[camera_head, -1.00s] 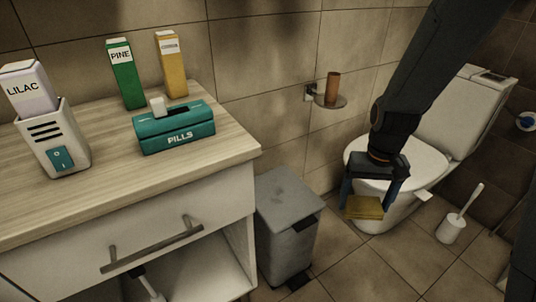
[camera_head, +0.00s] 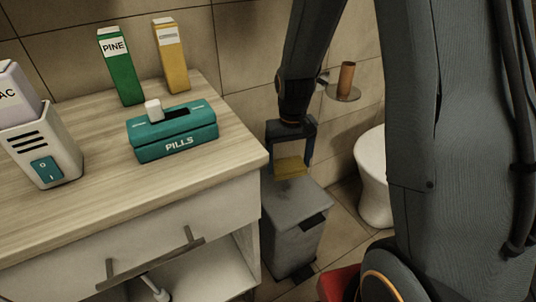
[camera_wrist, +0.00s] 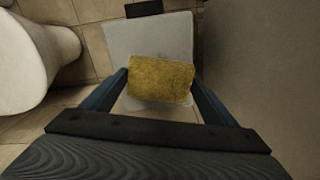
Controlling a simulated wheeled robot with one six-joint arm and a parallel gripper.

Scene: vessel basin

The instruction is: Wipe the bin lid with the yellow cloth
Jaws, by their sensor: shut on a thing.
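The yellow cloth (camera_head: 291,168) is a folded, thick pad held between the fingers of my gripper (camera_head: 290,165). In the wrist view the cloth (camera_wrist: 161,80) sits between the two blue fingers of my gripper (camera_wrist: 160,88). The grey bin lid (camera_head: 296,204) is below the cloth, right of the cabinet, with darker smudges on it. In the wrist view the bin lid (camera_wrist: 150,36) lies behind the cloth, partly hidden by it. I cannot tell whether the cloth touches the lid.
The wooden-topped cabinet (camera_head: 225,150) stands close on the left, bearing a teal PILLS box (camera_head: 172,135), green PINE carton (camera_head: 120,68), yellow carton (camera_head: 169,55) and white holder (camera_head: 45,145). A wall shelf with a brown cup (camera_head: 346,76) is behind. The toilet (camera_head: 373,175) is right.

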